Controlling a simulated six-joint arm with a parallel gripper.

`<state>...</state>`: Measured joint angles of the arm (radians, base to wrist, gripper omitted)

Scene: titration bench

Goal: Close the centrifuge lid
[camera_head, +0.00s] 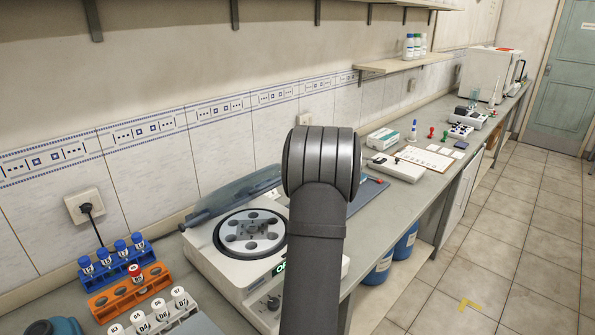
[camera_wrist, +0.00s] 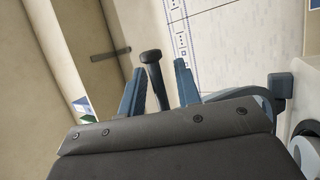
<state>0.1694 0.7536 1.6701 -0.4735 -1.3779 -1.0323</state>
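The centrifuge (camera_head: 232,277) stands on the bench in the head view, white, with a round rotor (camera_head: 249,232) exposed. Its blue-grey translucent lid (camera_head: 232,196) is raised and tilted back towards the wall. My arm covers the centrifuge's right side and hides my gripper there. In the wrist view my gripper (camera_wrist: 159,66) is open, with two blue fingers apart. A dark post with a rounded cap (camera_wrist: 151,57) shows between them; I cannot tell whether it belongs to the lid or touches a finger. A blue-grey part (camera_wrist: 280,86) shows right of the fingers.
A blue rack (camera_head: 117,268), an orange rack (camera_head: 128,293) and a white rack (camera_head: 160,320) with vials stand left of the centrifuge. A wall socket (camera_head: 84,206) with a cable is behind them. A shelf (camera_head: 402,65) hangs above the bench further back.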

